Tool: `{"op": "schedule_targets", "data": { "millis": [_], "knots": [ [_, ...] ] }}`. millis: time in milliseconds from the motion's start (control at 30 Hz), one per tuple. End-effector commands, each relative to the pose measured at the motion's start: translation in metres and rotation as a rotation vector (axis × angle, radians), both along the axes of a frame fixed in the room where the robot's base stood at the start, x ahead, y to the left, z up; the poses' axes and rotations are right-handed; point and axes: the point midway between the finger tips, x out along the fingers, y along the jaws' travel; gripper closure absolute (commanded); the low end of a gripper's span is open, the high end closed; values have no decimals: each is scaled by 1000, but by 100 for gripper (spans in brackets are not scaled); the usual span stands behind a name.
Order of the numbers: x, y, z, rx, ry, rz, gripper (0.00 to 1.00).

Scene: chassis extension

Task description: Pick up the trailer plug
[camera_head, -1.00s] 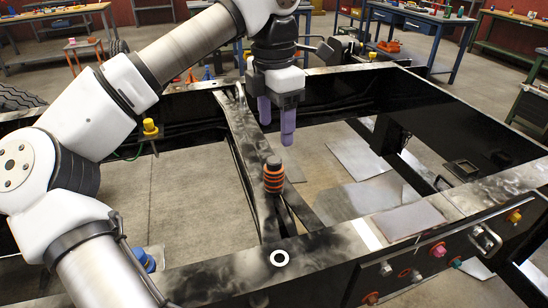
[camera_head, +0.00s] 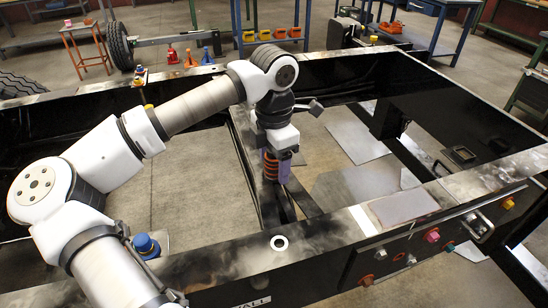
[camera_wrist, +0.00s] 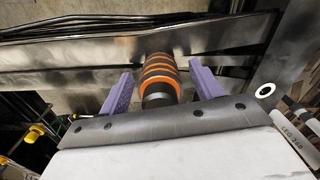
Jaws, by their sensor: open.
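The black cylinder with orange rings (camera_head: 269,166), which looks like the trailer plug, stands upright on the dark crossbeam inside the frame. In the wrist view the ringed cylinder (camera_wrist: 160,70) sits between the two purple fingers, with a gap visible on either side. My gripper (camera_head: 279,170) points down at the cylinder, its fingers open and beside it. In the head view a finger hides part of the cylinder's right side.
The black chassis frame (camera_head: 330,258) surrounds the crossbeam, with walls in front and behind. A blue knob (camera_head: 145,246) stands near my arm. A flat grey plate (camera_head: 403,207) lies on the front rail. The floor lies open below both sides of the crossbeam.

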Motion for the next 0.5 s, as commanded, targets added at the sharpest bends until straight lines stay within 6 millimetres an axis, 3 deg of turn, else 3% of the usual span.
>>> {"op": "schedule_targets", "data": {
  "millis": [333, 500],
  "knots": [
    [0, 0, -10, 0, 0, 0, 37],
    [0, 0, -10, 0, 0, 0, 59]
  ]
}}
